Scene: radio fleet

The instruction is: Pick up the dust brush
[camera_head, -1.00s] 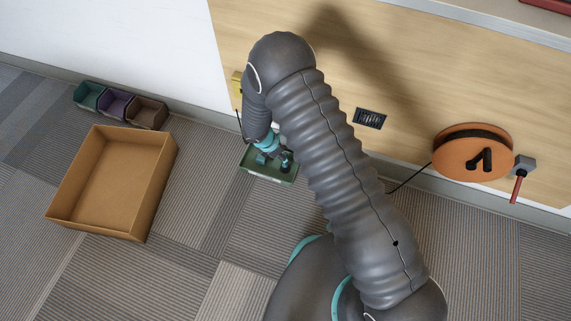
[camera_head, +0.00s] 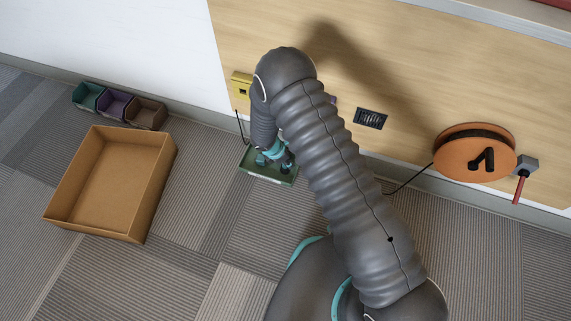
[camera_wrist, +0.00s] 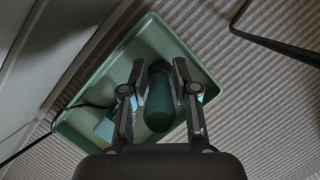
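A dark green rounded handle (camera_wrist: 159,104), which looks like the dust brush, stands in a green tray (camera_wrist: 178,37) in the wrist view. Its far end is dark and its bristles cannot be made out. My gripper (camera_wrist: 160,72) is open with one finger on each side of the handle, and narrow gaps show beside it. In the head view the green tray (camera_head: 252,173) lies on the floor by the wall, and my gripper (camera_head: 275,156) is down over it. My arm and fingers partly hide what is in the tray.
A light teal piece (camera_wrist: 104,128) and a dark cable lie at the tray's left side. An open cardboard box (camera_head: 108,190) and small bins (camera_head: 117,103) are to the left. A yellow box (camera_head: 241,84) and an orange reel (camera_head: 466,155) are on the wall.

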